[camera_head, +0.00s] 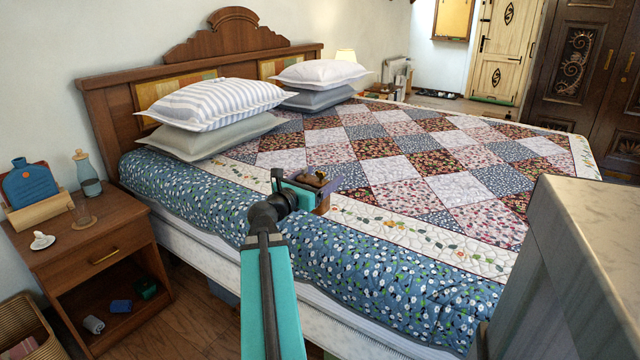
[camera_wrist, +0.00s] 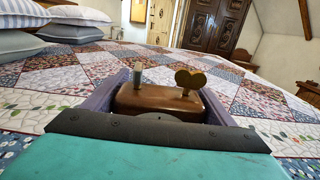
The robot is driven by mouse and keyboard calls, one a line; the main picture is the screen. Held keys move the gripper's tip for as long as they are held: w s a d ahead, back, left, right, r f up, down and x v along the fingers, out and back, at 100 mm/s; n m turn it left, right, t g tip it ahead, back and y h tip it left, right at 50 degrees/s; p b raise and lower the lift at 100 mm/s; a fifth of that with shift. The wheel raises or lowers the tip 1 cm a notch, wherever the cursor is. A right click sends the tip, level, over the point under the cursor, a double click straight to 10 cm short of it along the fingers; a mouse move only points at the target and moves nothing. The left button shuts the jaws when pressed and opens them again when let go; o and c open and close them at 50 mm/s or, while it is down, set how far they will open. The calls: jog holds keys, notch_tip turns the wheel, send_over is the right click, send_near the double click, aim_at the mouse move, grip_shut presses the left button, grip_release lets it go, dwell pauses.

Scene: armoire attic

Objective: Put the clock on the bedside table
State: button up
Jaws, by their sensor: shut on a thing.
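The clock (camera_wrist: 160,102) is a brown wooden body with a brass winding key and a small pale peg on the side facing the wrist camera. My gripper (camera_head: 315,190) is shut on it, with a purple finger at each side in the wrist view. In the head view the clock (camera_head: 313,180) is at the end of my teal arm, over the near part of the bed; I cannot tell if it touches the quilt. Its face is hidden. The bedside table (camera_head: 125,212) stands at the left, beside the headboard, away from my gripper.
The bed (camera_head: 400,230) fills the middle.

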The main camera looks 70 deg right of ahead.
jog(key=shift+s+a+f+b, duration=0.2)
jog(key=shift+a+b, duration=0.45)
jog(key=shift+b, duration=2.85)
jog(key=shift+s+a+r+b, duration=0.25)
jog(key=shift+a+b, duration=0.2)
jog(key=shift+b, duration=1.1)
jog(key=shift+r, duration=0.15)
